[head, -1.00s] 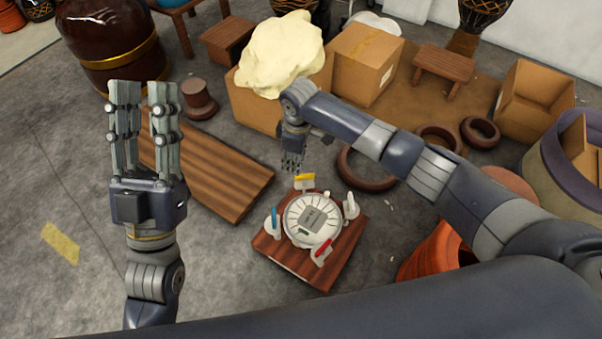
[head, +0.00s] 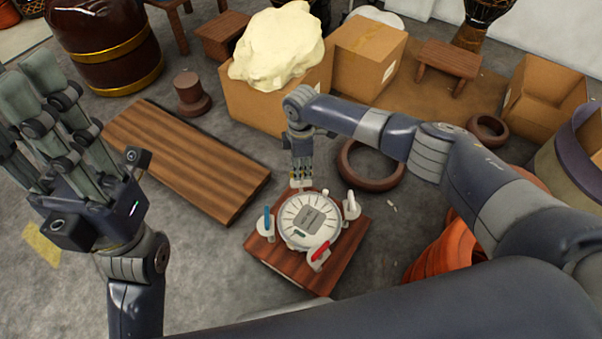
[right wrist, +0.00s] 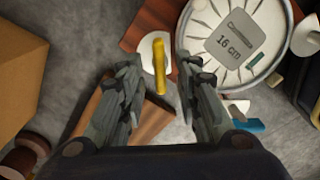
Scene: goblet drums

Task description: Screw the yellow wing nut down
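The yellow wing nut (right wrist: 159,66) stands on a white lug beside the round drum head (head: 318,208) on a wooden board (head: 318,278). In the right wrist view it lies between the parted fingers of my right gripper (right wrist: 160,80), with gaps on both sides. In the head view my right gripper (head: 301,182) points down at the drum's far edge and mostly hides this nut. A blue (head: 267,218), a red (head: 320,251) and a white wing nut (head: 351,205) sit around the drum. My left gripper (head: 35,115) is raised, open and empty at the left.
A wooden plank (head: 185,155) lies left of the drum. A dark ring (head: 370,170) lies behind it. Cardboard boxes (head: 365,60) and a cream lump (head: 280,48) stand at the back. An orange pot (head: 440,252) is at the right.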

